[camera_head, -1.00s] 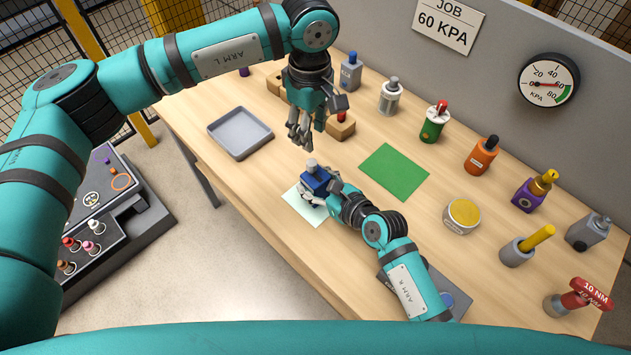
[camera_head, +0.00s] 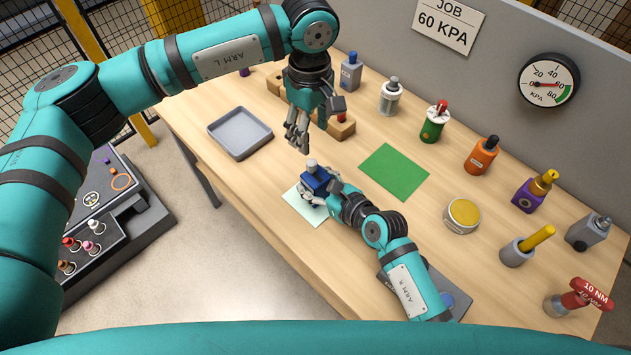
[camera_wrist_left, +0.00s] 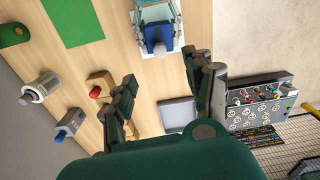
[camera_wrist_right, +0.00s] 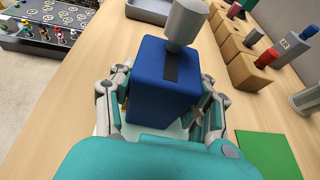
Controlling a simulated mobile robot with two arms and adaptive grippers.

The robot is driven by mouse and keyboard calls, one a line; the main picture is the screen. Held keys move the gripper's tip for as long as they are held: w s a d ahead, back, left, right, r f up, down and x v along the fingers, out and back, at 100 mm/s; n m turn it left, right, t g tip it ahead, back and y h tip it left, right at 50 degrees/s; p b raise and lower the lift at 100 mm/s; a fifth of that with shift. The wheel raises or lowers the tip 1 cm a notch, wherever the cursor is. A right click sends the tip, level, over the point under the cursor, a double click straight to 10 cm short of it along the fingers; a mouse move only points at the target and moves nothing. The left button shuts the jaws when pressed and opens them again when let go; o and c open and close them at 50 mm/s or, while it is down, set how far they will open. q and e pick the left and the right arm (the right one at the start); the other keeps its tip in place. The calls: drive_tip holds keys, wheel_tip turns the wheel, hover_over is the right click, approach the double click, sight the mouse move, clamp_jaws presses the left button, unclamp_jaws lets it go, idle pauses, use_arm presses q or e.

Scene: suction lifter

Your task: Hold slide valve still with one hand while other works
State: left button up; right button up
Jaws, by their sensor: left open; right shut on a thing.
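The slide valve (camera_head: 316,178) looks like a blue block with a grey knob on top. It stands upright on a pale mat (camera_head: 318,215). My right gripper (camera_head: 321,190) is shut on it, with a finger on each side of the blue body in the right wrist view (camera_wrist_right: 162,108). The grey knob (camera_wrist_right: 186,22) rises clear above those fingers. My left gripper (camera_head: 297,140) hangs open and empty above and slightly behind the valve, not touching it. In the left wrist view its fingers are spread wide (camera_wrist_left: 165,76), and the blue valve (camera_wrist_left: 158,38) shows beyond them.
A grey tray (camera_head: 240,150) lies to the left and a green mat (camera_head: 394,172) to the right. Wooden blocks (camera_head: 343,128) stand behind my left gripper. A gauge (camera_head: 548,80) hangs on the wall panel.

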sight(312, 162)
use_arm(q)
drive_tip(key=shift+o, duration=0.8)
drive_tip(key=shift+f+m, duration=0.2)
drive_tip(key=shift+m, duration=0.3)
drive_tip(key=shift+f, duration=4.95)
drive_tip(key=c, duration=1.3)
